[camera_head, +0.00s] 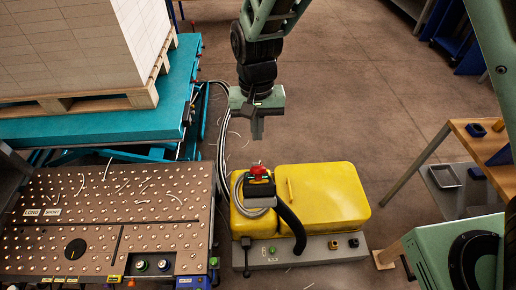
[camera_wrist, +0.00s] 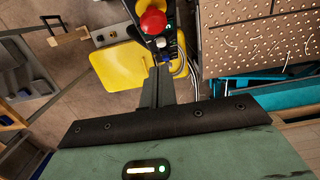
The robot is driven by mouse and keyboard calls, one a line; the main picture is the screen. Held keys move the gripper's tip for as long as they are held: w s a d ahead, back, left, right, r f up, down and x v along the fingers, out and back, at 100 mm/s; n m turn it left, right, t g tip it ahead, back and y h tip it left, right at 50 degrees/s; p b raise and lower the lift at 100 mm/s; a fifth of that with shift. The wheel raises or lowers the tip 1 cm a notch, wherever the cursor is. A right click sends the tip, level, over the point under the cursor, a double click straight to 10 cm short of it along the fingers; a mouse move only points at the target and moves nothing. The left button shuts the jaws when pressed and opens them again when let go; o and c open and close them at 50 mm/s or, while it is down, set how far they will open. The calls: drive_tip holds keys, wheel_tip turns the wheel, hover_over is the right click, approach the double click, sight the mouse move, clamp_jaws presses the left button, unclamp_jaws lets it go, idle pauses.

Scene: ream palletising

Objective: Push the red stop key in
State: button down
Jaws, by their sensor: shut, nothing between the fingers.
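The red stop key (camera_head: 261,171) is a red knob on top of a dark post on the yellow machine, near its left end. In the wrist view the red key (camera_wrist: 153,22) shows as a round red cap at the top middle. My gripper (camera_head: 257,134) is shut and empty, pointing down above the key with a visible gap between them. In the wrist view the fingertips (camera_wrist: 160,70) lie together, just below the red cap in the picture and apart from it. The key's base is partly hidden.
The yellow machine (camera_head: 325,198) has a black hose and grey cable beside the post. A studded metal table (camera_head: 150,235) with knobs stands left. Behind it, a teal lift (camera_head: 120,127) bears a pallet stack. A wooden bench (camera_head: 480,140) stands right. Floor behind the machine is clear.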

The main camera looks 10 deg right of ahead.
drive_tip(key=shift+s+f+p, duration=0.3)
drive_tip(key=shift+s+f, duration=0.25)
drive_tip(key=shift+f, duration=0.25)
drive_tip(key=shift+s+f+p, duration=0.35)
drive_tip(key=shift+s+f, duration=0.2)
drive_tip(key=shift+f, duration=0.3)
drive_tip(key=shift+s+f+p, duration=0.3)
drive_tip(key=shift+s+f, duration=0.25)
drive_tip(key=shift+f, duration=0.25)
drive_tip(key=shift+s+f+b, duration=0.4)
drive_tip(key=shift+s+f, duration=0.45)
drive_tip(key=shift+s, duration=0.2)
drive_tip(key=shift+r, duration=0.1)
drive_tip(key=w+r, duration=0.5)
drive_tip(key=r, duration=0.8)
drive_tip(key=shift+w, duration=0.2)
drive_tip(key=shift+s+b, duration=0.15)
drive_tip(key=shift+b, duration=0.2)
